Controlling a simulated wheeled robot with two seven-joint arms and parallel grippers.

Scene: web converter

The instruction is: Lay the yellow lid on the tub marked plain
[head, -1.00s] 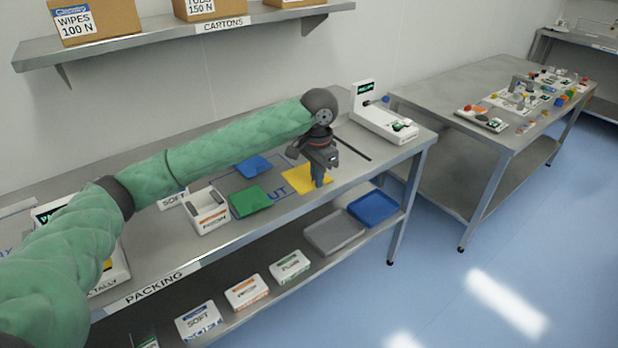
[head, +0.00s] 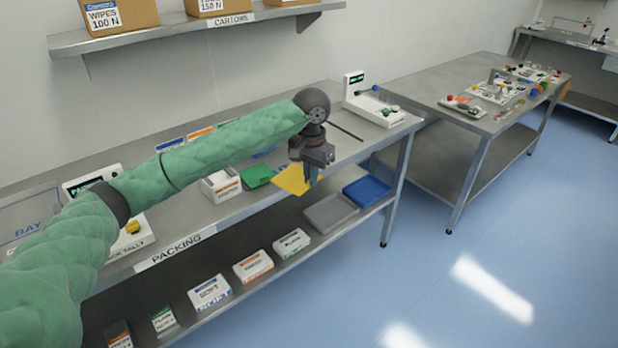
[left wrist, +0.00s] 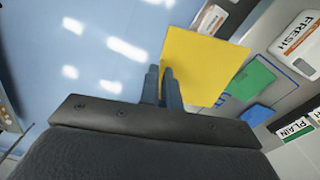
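My left gripper (head: 311,178) is shut on one edge of the yellow lid (head: 295,180), a flat square plate. In the head view it overlaps the packing table's front edge. In the left wrist view the lid (left wrist: 203,65) sticks out from the fingers (left wrist: 163,86) over floor and table, clear of both. A white tub marked FRESH (left wrist: 301,45) stands on the table; it also shows in the head view (head: 221,186). A green PLAIN label (left wrist: 296,128) shows at the wrist view's lower right; what bears it is mostly cut off. My right gripper is out of view.
A green lid (head: 257,176) lies beside the FRESH tub, and a blue lid (left wrist: 256,115) lies near it. The lower shelf (head: 230,262) holds several labelled boxes, a grey tray (head: 330,213) and a blue tray (head: 366,191). A white device (head: 375,108) stands at the table's right end.

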